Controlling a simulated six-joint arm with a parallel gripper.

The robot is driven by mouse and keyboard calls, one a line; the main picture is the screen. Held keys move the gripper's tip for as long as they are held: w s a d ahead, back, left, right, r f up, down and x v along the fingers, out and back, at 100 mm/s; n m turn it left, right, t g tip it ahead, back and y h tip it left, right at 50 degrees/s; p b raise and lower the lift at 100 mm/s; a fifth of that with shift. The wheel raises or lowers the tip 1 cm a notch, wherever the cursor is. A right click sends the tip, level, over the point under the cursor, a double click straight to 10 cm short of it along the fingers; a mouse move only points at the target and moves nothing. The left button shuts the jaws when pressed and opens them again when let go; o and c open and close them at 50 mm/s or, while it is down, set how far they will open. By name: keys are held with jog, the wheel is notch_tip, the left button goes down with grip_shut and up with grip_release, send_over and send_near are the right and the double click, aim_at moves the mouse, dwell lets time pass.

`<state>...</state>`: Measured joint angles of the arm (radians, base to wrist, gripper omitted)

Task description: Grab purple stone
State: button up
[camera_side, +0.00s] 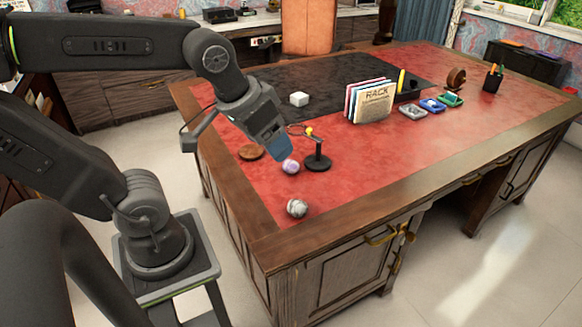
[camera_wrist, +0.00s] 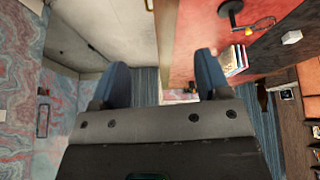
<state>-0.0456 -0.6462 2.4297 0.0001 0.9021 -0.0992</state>
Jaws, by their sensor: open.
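The purple stone (camera_side: 290,166) is a small, pale, rounded lump on the red leather desk top in the side view. It lies just left of a black stand's base. My gripper (camera_side: 281,155) hangs close above it and slightly left in that picture; I cannot tell the exact gap. In the wrist view, the two blue fingers of my gripper (camera_wrist: 160,72) are spread wide with nothing between them. The purple stone does not show in the wrist view.
A black stand (camera_side: 318,162) stands close to the stone. A grey-white stone (camera_side: 297,208) lies near the desk's front corner, and a brown disc (camera_side: 251,152) lies left. A white cube (camera_side: 299,99) and a file rack (camera_side: 371,101) are farther back. The right front desk top is clear.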

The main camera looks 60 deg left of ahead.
jog(key=w+a+f+n+g, duration=0.2)
jog(key=w+a+n, duration=0.6)
jog(key=w, duration=0.3)
jog(key=n+g, duration=0.3)
jog(key=n, duration=1)
send_over(291, 161)
notch_tip(291, 161, down, 16)
notch_tip(291, 161, down, 8)
jog(key=shift+w+a+f, duration=0.1)
jog(key=shift+w+f, duration=0.05)
jog(key=shift+f, duration=3)
jog(key=shift+c, duration=0.2)
jog(key=c, duration=0.7)
jog(key=shift+r, duration=0.1)
